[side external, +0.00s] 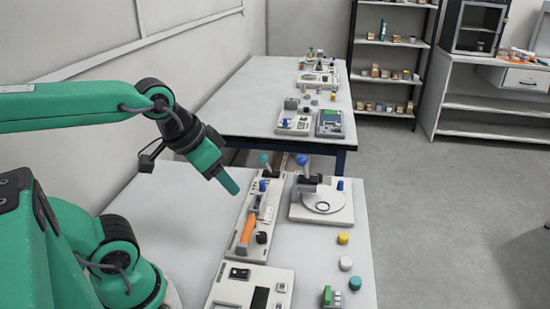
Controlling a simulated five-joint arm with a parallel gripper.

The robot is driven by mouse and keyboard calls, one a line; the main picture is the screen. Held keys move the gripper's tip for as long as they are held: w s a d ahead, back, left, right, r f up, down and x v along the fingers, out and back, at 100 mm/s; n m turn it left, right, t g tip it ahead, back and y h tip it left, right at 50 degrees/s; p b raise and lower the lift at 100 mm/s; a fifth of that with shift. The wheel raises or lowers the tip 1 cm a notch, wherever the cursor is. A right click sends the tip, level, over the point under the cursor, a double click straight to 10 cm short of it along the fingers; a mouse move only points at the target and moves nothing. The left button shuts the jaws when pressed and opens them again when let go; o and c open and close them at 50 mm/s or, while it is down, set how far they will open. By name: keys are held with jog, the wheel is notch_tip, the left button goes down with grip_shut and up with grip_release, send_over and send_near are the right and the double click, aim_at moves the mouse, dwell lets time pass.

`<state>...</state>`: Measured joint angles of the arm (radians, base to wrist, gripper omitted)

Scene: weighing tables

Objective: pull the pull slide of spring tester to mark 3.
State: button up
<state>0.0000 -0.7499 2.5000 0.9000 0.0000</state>
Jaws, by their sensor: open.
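A long pale device (237,256) with an orange part (246,230) lies on the near table. It looks like the spring tester, but I cannot be sure. A dark knob (262,237) stands beside the orange part, and a blue-topped part sits toward the far end. I cannot tell which part is the pull slide, and its marks are too small to read. My gripper (229,184) points down and to the right in the air, left of the device and apart from it. It is open and appears empty.
A white device with a round plate (323,198) and blue knobs stands just right. A panel with a dark display (247,289) lies in front. Yellow (343,238) and white (345,263) cylinders and a green block (332,297) stand near the right edge. Another table (240,108) is behind.

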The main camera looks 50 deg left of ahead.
jog(key=shift+c, duration=1.2)
jog(key=n+g, duration=0.5)
jog(key=n, duration=0.4)
send_over(262, 181)
jog(key=f, duration=1.3)
jog(key=shift+s+d+f, duration=0.15)
jog(key=shift+d+f, duration=0.05)
jog(key=shift+d, duration=0.2)
jog(key=shift+a+f+g, duration=0.3)
jog(key=shift+a+f, duration=0.05)
jog(key=shift+f, duration=0.1)
jog(key=shift+f, duration=0.1)
